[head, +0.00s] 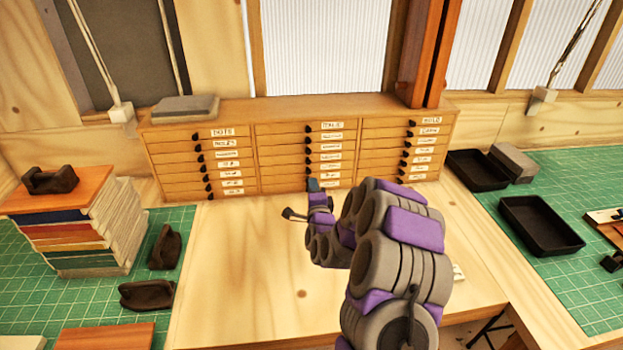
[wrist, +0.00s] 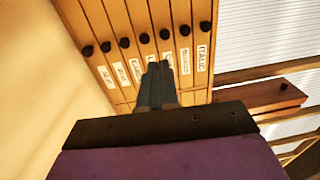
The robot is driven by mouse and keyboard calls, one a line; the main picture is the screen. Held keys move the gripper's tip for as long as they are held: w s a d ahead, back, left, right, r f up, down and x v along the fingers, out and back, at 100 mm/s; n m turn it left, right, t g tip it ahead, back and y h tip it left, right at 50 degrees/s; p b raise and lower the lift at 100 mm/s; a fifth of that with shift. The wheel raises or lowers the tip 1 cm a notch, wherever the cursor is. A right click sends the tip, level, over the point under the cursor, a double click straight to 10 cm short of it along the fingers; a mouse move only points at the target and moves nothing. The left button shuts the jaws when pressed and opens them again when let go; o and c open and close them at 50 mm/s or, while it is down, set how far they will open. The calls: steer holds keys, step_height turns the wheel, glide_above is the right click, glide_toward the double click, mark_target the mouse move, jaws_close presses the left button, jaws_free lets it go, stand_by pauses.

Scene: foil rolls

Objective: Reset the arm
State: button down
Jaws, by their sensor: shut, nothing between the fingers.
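My gripper (head: 314,186) is at the end of my purple and grey arm, above the wooden desk and in front of the drawer cabinet (head: 285,125). In the wrist view my gripper (wrist: 158,68) has its two dark fingers together, with nothing between them. They point toward the labelled drawers (wrist: 135,35) of the cabinet. Whether the fingertips touch the drawer fronts is hard to tell. My arm hides part of the desk and the cabinet's lower right.
Books (head: 80,235) are stacked at the left on a green cutting mat, with dark tools beside them. Black trays (head: 540,226) lie on the right mat. A grey block (head: 184,108) rests on the cabinet. The desk's left middle (head: 240,270) is clear.

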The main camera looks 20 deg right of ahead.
steer(key=s+a+r+n+g+y, duration=0.2)
steer(key=s+a+n+g+y, duration=0.55)
steer(key=s+a+n, duration=0.6)
steer(key=s+a+r+n+g, duration=0.1)
steer(key=s+g, duration=0.3)
steer(key=s, duration=0.8)
steer(key=s+a+r+n+g+h, duration=0.1)
steer(key=s+n+g, duration=0.3)
steer(key=s, duration=0.9)
steer(key=s+a+r+n+g+h, duration=0.1)
steer(key=s+a+r+n+g, duration=0.1)
steer(key=s, duration=1.1)
steer(key=shift+s+a+r+n+g, duration=0.2)
steer(key=shift+n+g, duration=0.25)
steer(key=shift+g, duration=0.7)
